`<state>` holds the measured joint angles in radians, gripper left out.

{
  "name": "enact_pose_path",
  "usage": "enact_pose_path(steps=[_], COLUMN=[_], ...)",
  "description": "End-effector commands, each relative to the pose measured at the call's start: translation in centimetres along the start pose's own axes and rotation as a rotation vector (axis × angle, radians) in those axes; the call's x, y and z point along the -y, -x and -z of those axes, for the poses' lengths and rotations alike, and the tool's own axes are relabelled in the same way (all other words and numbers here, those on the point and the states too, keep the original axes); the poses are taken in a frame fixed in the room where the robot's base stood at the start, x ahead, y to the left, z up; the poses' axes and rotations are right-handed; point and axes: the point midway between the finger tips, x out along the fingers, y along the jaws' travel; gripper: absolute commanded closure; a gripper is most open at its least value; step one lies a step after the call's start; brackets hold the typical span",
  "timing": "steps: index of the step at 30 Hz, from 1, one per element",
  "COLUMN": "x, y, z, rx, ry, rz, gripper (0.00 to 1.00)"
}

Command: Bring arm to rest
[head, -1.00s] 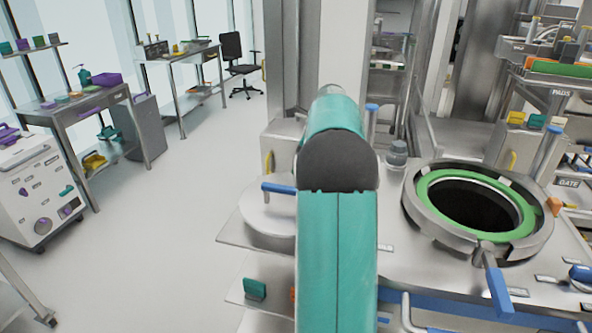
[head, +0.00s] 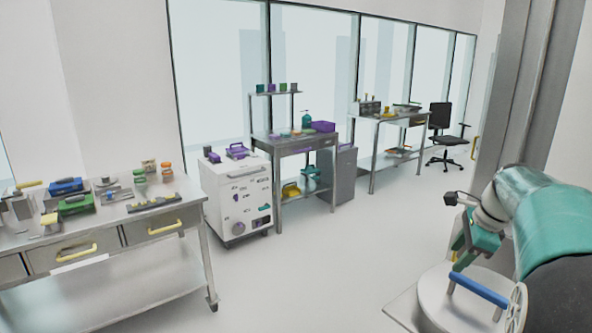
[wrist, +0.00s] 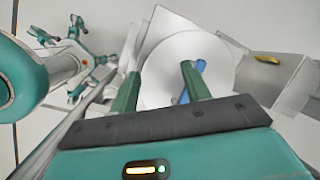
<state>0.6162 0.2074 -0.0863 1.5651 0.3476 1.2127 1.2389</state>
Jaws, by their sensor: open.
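My gripper (head: 462,258) is at the right of the head view, above a white round lid-like disc (head: 437,298) with a blue bar handle (head: 478,290). In the wrist view my gripper (wrist: 160,82) shows two green fingers spread apart, with nothing held between them. The white disc (wrist: 170,62) and its blue handle (wrist: 198,68) lie beyond the fingers there. The right finger overlaps the handle in the picture, but I cannot tell whether they touch. My teal arm fills the right edge of the head view and hides what is behind it.
A steel bench (head: 150,215) with drawers and small items stands at the left. A white wheeled cabinet (head: 237,195), a table with a shelf (head: 290,145), another table (head: 385,118) and a black chair (head: 447,135) stand further back. The floor (head: 320,265) in the middle is clear.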

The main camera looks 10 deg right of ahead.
Motion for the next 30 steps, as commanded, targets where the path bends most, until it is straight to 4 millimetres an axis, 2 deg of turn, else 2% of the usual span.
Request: enact_pose_path(steps=[1, 6, 9, 15, 19, 24, 27, 30], x=[-1.5, -6.9, -10.5, -18.1, -23.1, -28.8, -30.8, -31.7], y=[0.6, 1.5, 1.9, 1.8, 1.3, 0.1, -0.5, -0.9], z=[-2.5, -8.7, -11.6, -15.8, -17.2, -17.9, -17.8, -17.7], rx=[-0.006, -0.037, -0.057, -0.101, -0.136, -0.187, -0.211, -0.225], ry=[0.108, 0.492, 0.719, 1.182, 1.482, 1.84, 1.977, 2.047], rz=[0.004, 0.016, 0.024, 0.043, 0.058, 0.079, 0.087, 0.089], gripper=[0.53, 0.53, 0.53, 0.53, 0.53, 0.53, 0.53, 0.53])
